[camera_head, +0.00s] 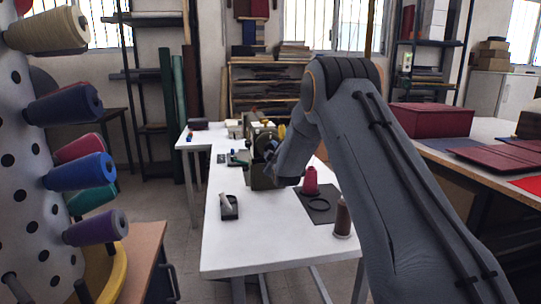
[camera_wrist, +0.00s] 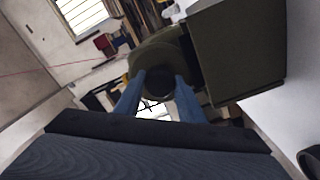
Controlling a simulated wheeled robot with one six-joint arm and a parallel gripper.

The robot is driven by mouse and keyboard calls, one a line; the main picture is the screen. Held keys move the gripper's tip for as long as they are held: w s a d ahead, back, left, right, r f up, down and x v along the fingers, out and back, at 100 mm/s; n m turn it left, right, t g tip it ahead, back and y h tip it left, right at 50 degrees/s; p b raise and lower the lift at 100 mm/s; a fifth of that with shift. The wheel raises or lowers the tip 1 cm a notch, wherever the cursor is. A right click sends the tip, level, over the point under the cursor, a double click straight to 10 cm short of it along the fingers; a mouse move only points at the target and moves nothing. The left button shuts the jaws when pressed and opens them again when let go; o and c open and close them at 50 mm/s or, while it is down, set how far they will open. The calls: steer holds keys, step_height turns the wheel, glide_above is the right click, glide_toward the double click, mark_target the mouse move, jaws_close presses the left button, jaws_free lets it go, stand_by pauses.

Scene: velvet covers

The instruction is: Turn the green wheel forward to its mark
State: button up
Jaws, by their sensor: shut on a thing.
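The olive-green machine (camera_head: 262,176) stands on the white table in the head view. Its boxy body (camera_wrist: 237,45) fills the upper right of the wrist view. The rounded green wheel (camera_wrist: 160,50) shows beside that body, with a dark round knob (camera_wrist: 158,88) in front of it. My gripper (camera_wrist: 160,78) has its two blue fingers on either side of the dark knob, shut on this part of the wheel. In the head view my arm and wrist hide most of the wheel and fingers. I cannot make out the mark.
On the white table (camera_head: 235,258), a magenta thread spool (camera_head: 310,182) stands on a dark mat (camera_head: 322,214), with a brown spool (camera_head: 343,217) near the right edge. A small black tray (camera_head: 229,208) lies at the left. The table's front is clear. A cone rack stands far left.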

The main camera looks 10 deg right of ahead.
steer(key=n+b, duration=0.4)
steer(key=n, duration=0.5)
steer(key=shift+n, duration=0.4)
stand_by(0.4)
steer(key=o, duration=1)
steer(key=shift+o, duration=0.2)
steer(key=shift+s, duration=0.1)
steer(key=s, duration=0.7)
steer(key=shift+s, duration=0.35)
